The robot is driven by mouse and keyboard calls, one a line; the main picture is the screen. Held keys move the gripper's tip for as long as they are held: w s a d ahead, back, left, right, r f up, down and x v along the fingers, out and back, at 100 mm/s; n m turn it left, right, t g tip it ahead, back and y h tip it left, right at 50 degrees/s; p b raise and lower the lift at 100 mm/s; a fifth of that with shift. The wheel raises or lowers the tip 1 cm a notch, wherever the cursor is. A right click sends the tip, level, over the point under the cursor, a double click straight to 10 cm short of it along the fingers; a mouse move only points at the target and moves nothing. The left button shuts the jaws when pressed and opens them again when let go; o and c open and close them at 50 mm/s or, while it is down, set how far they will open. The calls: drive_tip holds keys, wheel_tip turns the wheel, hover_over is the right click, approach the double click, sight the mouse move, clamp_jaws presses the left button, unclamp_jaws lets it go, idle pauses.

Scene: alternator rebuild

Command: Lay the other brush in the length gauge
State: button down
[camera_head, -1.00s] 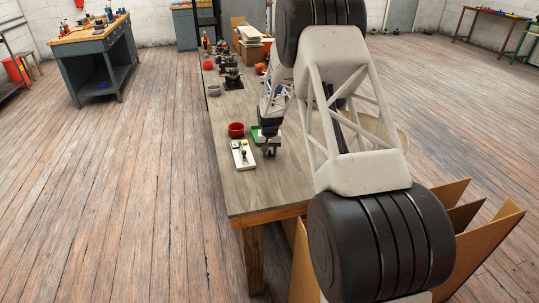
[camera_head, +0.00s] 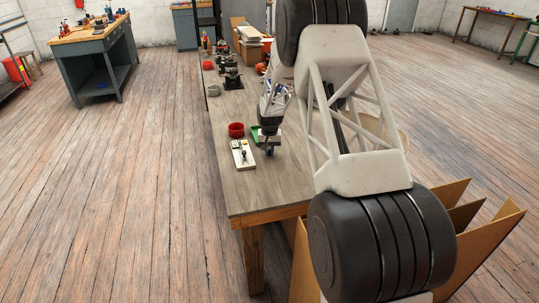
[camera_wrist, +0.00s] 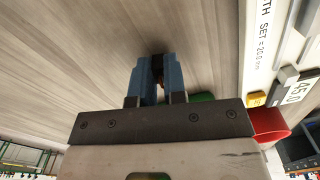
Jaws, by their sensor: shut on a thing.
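My gripper (camera_wrist: 157,68), with blue fingers, is shut on a small dark piece (camera_wrist: 158,62), likely the brush, mostly hidden between the fingertips. It is over bare bench beside the gauge, apart from it. How high it is above the bench I cannot tell.
A red bowl (camera_head: 236,130) stands just behind the gauge. A green tray (camera_head: 255,134) lies behind my gripper, partly hidden by the arm. A grey ring-shaped thing (camera_head: 214,90) and several parts stand farther back. The bench front (camera_head: 262,192) is clear.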

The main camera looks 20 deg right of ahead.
sight(242, 149)
drive_tip(key=shift+r, duration=2.25)
drive_tip(key=a+r+n, duration=0.1)
drive_tip(key=a, duration=0.2)
drive_tip(key=w+a+r+n, duration=0.1)
drive_tip(key=a, duration=0.3)
drive_tip(key=w+a+r+n, duration=0.1)
drive_tip(key=a, duration=0.3)
drive_tip(key=shift+w+a+r, duration=0.25)
drive_tip(key=shift+r, duration=0.05)
drive_tip(key=shift+f, duration=0.2)
drive_tip(key=shift+f, duration=2.3)
drive_tip(key=shift+f, duration=0.95)
idle(0.3)
drive_tip(key=c, duration=1.1)
unclamp_jaws()
